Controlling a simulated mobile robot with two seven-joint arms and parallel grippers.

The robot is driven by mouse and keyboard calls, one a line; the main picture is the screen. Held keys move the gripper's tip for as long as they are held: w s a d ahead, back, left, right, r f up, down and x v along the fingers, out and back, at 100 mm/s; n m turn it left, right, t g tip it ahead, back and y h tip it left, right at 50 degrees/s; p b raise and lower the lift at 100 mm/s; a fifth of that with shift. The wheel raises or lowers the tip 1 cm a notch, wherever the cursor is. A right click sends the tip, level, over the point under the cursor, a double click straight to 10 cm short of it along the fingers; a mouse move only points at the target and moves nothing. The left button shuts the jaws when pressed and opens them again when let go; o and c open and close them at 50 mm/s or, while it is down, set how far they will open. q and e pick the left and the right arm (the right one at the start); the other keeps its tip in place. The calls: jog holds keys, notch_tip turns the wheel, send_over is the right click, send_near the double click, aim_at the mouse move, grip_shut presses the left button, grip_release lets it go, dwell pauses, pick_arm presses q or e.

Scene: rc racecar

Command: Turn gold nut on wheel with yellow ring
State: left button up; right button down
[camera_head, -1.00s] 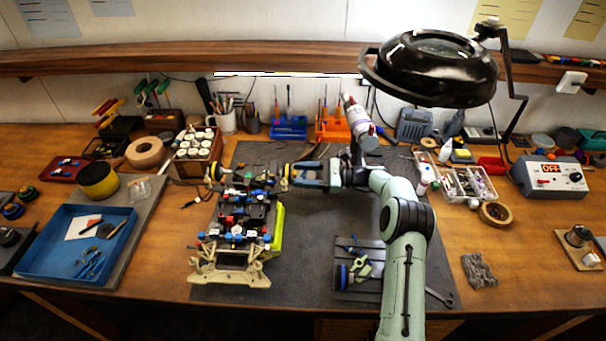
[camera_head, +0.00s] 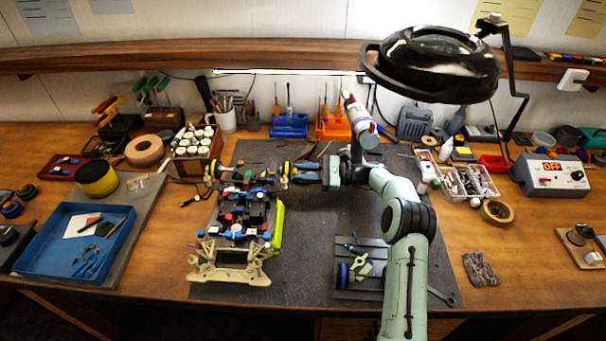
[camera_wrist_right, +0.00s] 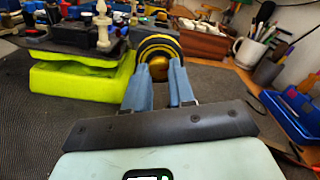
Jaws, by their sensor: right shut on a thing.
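The racecar chassis (camera_head: 240,222) lies on the dark mat, with its tan end toward me. A wheel with a yellow ring (camera_head: 286,175) is at its far right corner. The wheel also shows in the right wrist view (camera_wrist_right: 161,44), with the round gold nut (camera_wrist_right: 158,68) at its centre. My right gripper (camera_head: 295,174) reaches the wheel from the right. Its two blue fingers (camera_wrist_right: 159,74) are shut on the gold nut, one on each side, and partly cover it. My left gripper is not in view.
A small dark tray (camera_head: 362,268) of parts is at the front right of the mat (camera_head: 310,235). A magnifier lamp (camera_head: 432,65) hangs above right. The mat right of the chassis is mostly clear.

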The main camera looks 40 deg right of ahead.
jog(key=shift+f+n+b, duration=0.15)
jog(key=shift+n+b, duration=0.35)
jog(key=shift+n, duration=0.3)
jog(key=n+b, duration=0.5)
jog(key=n, duration=0.2)
jog(key=shift+d+b, duration=0.1)
jog(key=shift+b, duration=0.3)
jog(key=n+b, duration=0.2)
jog(key=shift+n, duration=0.3)
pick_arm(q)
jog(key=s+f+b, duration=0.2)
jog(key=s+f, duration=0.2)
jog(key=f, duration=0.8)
pick_arm(e)
jog(key=shift+r+n, duration=0.25)
jog(key=shift+n, duration=1.05)
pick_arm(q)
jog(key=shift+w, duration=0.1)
pick_arm(e)
jog(key=shift+w, duration=0.1)
jog(key=c, duration=0.9)
grip_release()
